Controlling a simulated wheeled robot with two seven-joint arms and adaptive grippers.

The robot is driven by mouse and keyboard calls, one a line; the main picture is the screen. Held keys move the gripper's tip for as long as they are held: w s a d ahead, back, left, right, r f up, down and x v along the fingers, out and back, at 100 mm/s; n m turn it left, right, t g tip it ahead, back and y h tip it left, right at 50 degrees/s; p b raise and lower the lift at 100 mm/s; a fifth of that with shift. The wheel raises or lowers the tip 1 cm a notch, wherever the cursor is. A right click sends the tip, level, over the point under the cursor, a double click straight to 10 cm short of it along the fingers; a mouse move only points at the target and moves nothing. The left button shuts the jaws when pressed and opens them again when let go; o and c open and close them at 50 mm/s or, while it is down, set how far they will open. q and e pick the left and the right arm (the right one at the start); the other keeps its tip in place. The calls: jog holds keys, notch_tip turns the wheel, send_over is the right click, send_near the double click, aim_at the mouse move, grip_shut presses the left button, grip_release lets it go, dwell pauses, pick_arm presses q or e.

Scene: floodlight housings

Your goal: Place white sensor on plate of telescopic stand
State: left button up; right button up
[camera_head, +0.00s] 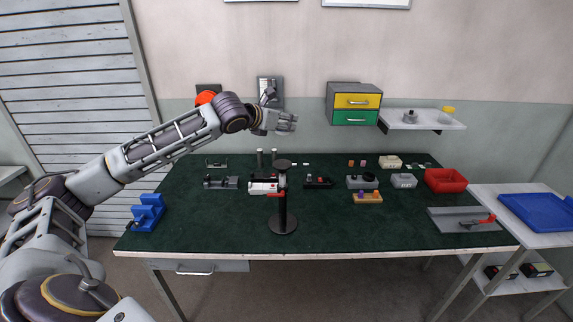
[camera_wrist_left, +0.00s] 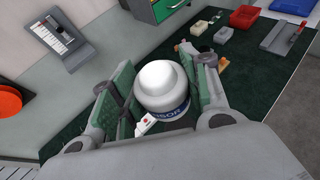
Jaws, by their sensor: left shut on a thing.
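The white sensor (camera_wrist_left: 160,85) has a domed white top and a blue lettered band, and shows in the left wrist view between my finger pads. My left gripper (camera_head: 287,123) is shut on it, held high above the table; in the head view I cannot make the sensor out clearly. The telescopic stand (camera_head: 282,205) is black and stands upright near the table's front middle, with a round base and a small round plate (camera_head: 283,163) on top. The plate looks empty. The gripper is above the plate in the picture. My right gripper is not in view.
The green table (camera_head: 225,224) has clear room at its front left. Near the stand are a white and red device (camera_head: 263,188) and a black clamp (camera_head: 318,183). A blue holder (camera_head: 147,212) is at left, a red bin (camera_head: 445,180) at right. Drawers (camera_head: 357,102) hang behind.

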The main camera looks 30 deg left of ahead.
pick_arm(q)
jog(key=shift+s+f, duration=0.1)
jog(key=shift+f, duration=0.3)
jog(key=shift+s+a+f, duration=0.15)
jog(key=shift+f, duration=0.1)
jog(key=shift+f, duration=0.1)
jog(key=shift+f+b, duration=0.4)
jog(key=shift+f, duration=2.4)
jog(key=shift+f+b, duration=0.3)
jog(key=shift+f, duration=1.8)
